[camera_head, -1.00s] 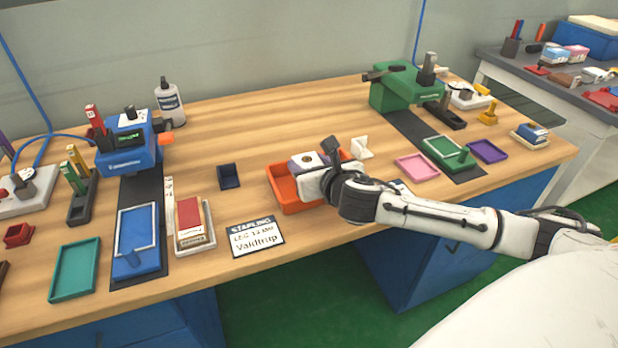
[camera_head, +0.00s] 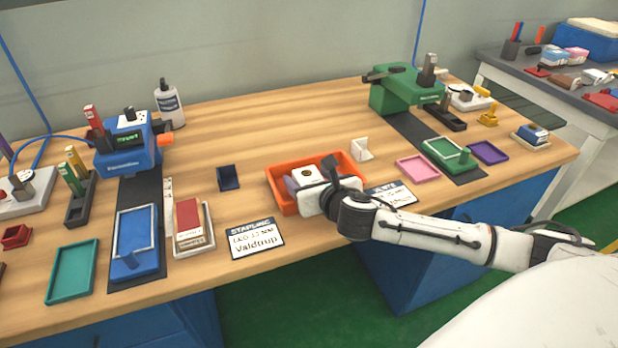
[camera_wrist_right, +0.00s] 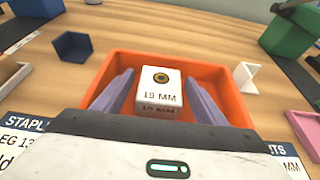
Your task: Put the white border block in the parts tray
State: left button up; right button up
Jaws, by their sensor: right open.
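The white block (camera_head: 307,175) has a dark ring mark on top. In the right wrist view the white block (camera_wrist_right: 160,88) shows "19 MM" on its side. It is inside the walls of the orange parts tray (camera_head: 277,190), which also shows in the right wrist view (camera_wrist_right: 128,62). My right gripper (camera_head: 312,178) is over the tray. In the wrist view its fingers (camera_wrist_right: 158,95) are open, one on each side of the block, with gaps between. The block's underside is hidden. My left gripper is not in view.
A white angled bracket (camera_head: 361,149) stands just behind the tray's right side. A small dark blue holder (camera_head: 228,177) is to the left. Name cards (camera_head: 257,238) lie along the front edge. A pink tray (camera_head: 418,168) is at the right. The bench behind the tray is clear.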

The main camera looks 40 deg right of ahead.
jog(key=shift+r, duration=0.2)
jog(key=p+v, duration=0.1)
jog(key=v, duration=1.1)
